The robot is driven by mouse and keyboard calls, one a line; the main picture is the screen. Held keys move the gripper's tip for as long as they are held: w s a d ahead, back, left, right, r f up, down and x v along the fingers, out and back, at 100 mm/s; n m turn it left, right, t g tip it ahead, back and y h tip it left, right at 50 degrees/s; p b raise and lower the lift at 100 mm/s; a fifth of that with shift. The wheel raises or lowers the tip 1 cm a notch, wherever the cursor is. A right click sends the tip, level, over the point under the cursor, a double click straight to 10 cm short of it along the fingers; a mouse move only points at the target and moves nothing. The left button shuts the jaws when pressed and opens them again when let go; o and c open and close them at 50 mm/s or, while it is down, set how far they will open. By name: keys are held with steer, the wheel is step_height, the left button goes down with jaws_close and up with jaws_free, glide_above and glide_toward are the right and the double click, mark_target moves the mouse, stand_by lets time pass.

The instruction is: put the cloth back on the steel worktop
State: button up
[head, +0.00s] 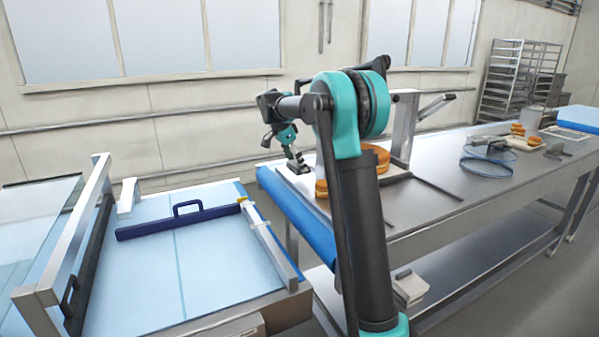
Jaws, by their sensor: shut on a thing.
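My gripper (297,162) is dark and small in the picture, low over the left end of the steel worktop (455,205), near the round cakes. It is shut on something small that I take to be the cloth. A pale patch shows just below the fingers, but I cannot tell cloth from board there. I also cannot tell whether what is held touches the surface below. My own arm hides part of the worktop's left end.
Stacked round cakes (321,188) stand right of my gripper, beside a metal frame (405,125). A blue belt (300,215) lies along the worktop's left end. A clear blue-rimmed bowl (486,166) and more cakes stand further right. The worktop's front middle is mostly free.

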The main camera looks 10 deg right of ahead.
steer(key=shift+w+d, duration=0.1)
steer(key=shift+d, duration=0.2)
steer(key=shift+a+x, duration=0.15)
steer(key=shift+x, duration=0.7)
steer(key=shift+a+x, duration=0.2)
steer(key=shift+x, duration=0.7)
steer(key=shift+f, duration=0.2)
steer(key=o, duration=1)
steer(key=shift+o, duration=0.2)
steer(key=v, duration=1.2)
steer(key=shift+r, duration=0.1)
